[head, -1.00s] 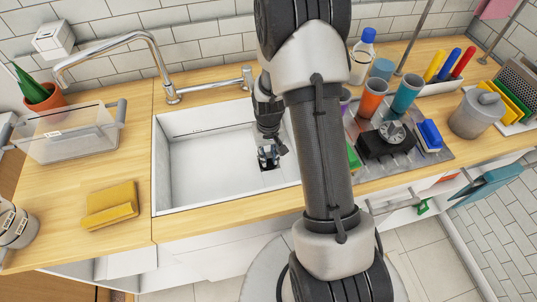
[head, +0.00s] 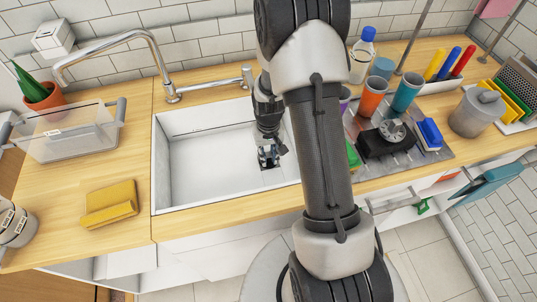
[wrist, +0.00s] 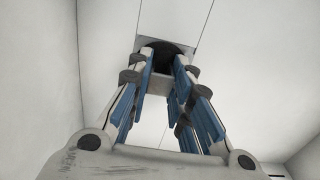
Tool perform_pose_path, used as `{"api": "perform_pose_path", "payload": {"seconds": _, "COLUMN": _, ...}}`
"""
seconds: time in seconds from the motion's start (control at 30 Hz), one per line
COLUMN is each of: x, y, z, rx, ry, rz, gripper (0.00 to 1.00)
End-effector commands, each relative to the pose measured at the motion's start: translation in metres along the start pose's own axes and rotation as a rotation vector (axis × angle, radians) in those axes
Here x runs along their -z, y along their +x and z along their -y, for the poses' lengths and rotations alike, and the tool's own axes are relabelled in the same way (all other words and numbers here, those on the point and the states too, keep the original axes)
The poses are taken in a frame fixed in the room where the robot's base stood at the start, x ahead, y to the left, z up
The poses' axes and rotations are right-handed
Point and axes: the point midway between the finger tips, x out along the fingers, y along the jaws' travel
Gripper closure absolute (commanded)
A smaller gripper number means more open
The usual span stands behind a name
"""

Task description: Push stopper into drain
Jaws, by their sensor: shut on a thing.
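My gripper (head: 268,158) points down into the white sink (head: 205,175), low over its floor near the right side. In the wrist view, my gripper's blue-padded fingers (wrist: 163,75) are closed in on a dark round thing at their tips, which looks like the stopper (wrist: 168,52). The drain (head: 270,167) shows in the head view as a small dark patch on the sink floor, right under the fingertips and partly covered by them. I cannot tell whether the stopper is touching the drain or how deep it sits.
The tap (head: 165,75) arches over the back left. Cups (head: 372,97) and a black scale-like item (head: 385,141) crowd the right. The sink's left half is clear.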

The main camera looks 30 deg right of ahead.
Motion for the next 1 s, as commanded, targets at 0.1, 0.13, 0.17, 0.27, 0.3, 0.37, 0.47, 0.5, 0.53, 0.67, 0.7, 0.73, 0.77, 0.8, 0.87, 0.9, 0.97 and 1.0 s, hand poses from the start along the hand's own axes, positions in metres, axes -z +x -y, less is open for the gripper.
{"api": "perform_pose_path", "payload": {"seconds": 0.1, "x": -0.0027, "y": 0.0043, "z": 0.0, "rx": 0.0, "ry": 0.0, "rz": 0.006, "gripper": 1.0}}
{"api": "perform_pose_path", "payload": {"seconds": 0.13, "x": -0.0028, "y": 0.0044, "z": 0.0, "rx": 0.0, "ry": 0.0, "rz": 0.007, "gripper": 1.0}}
{"api": "perform_pose_path", "payload": {"seconds": 0.17, "x": -0.0029, "y": 0.0045, "z": 0.0, "rx": 0.0, "ry": 0.0, "rz": 0.007, "gripper": 1.0}}
{"api": "perform_pose_path", "payload": {"seconds": 0.27, "x": -0.0033, "y": 0.005, "z": 0.0, "rx": 0.0, "ry": 0.0, "rz": 0.008, "gripper": 0.79}}
{"api": "perform_pose_path", "payload": {"seconds": 0.3, "x": -0.0034, "y": 0.005, "z": 0.0, "rx": 0.0, "ry": 0.0, "rz": 0.008, "gripper": 0.76}}
{"api": "perform_pose_path", "payload": {"seconds": 0.37, "x": -0.0035, "y": 0.0051, "z": 0.0, "rx": 0.0, "ry": 0.0, "rz": 0.009, "gripper": 0.72}}
{"api": "perform_pose_path", "payload": {"seconds": 0.47, "x": -0.0037, "y": 0.0051, "z": 0.0001, "rx": 0.0, "ry": 0.0, "rz": 0.009, "gripper": 0.65}}
{"api": "perform_pose_path", "payload": {"seconds": 0.5, "x": -0.0038, "y": 0.0051, "z": 0.0001, "rx": 0.0, "ry": 0.0, "rz": 0.009, "gripper": 0.63}}
{"api": "perform_pose_path", "payload": {"seconds": 0.53, "x": -0.0038, "y": 0.005, "z": 0.0001, "rx": 0.0, "ry": 0.0, "rz": 0.009, "gripper": 0.61}}
{"api": "perform_pose_path", "payload": {"seconds": 0.67, "x": -0.0038, "y": 0.0046, "z": 0.0001, "rx": 0.0, "ry": 0.0, "rz": 0.009, "gripper": 0.57}}
{"api": "perform_pose_path", "payload": {"seconds": 0.7, "x": -0.0037, "y": 0.0044, "z": 0.0001, "rx": 0.0, "ry": 0.0, "rz": 0.009, "gripper": 0.57}}
{"api": "perform_pose_path", "payload": {"seconds": 0.73, "x": -0.0036, "y": 0.0042, "z": 0.0001, "rx": 0.0, "ry": 0.0, "rz": 0.009, "gripper": 0.57}}
{"api": "perform_pose_path", "payload": {"seconds": 0.77, "x": -0.0035, "y": 0.004, "z": 0.0001, "rx": 0.0, "ry": 0.0, "rz": 0.009, "gripper": 0.57}}
{"api": "perform_pose_path", "payload": {"seconds": 0.8, "x": -0.0034, "y": 0.0038, "z": 0.0, "rx": 0.0, "ry": 0.0, "rz": 0.008, "gripper": 0.57}}
{"api": "perform_pose_path", "payload": {"seconds": 0.87, "x": -0.0031, "y": 0.0035, "z": 0.0, "rx": 0.0, "ry": 0.0, "rz": 0.008, "gripper": 0.57}}
{"api": "perform_pose_path", "payload": {"seconds": 0.9, "x": -0.003, "y": 0.0033, "z": 0.0, "rx": 0.0, "ry": 0.0, "rz": 0.007, "gripper": 0.57}}
{"api": "perform_pose_path", "payload": {"seconds": 0.97, "x": -0.0028, "y": 0.0031, "z": 0.0, "rx": 0.0, "ry": 0.0, "rz": 0.007, "gripper": 0.55}}
{"api": "perform_pose_path", "payload": {"seconds": 1.0, "x": -0.0026, "y": 0.003, "z": 0.0, "rx": 0.0, "ry": 0.0, "rz": 0.006, "gripper": 0.52}}
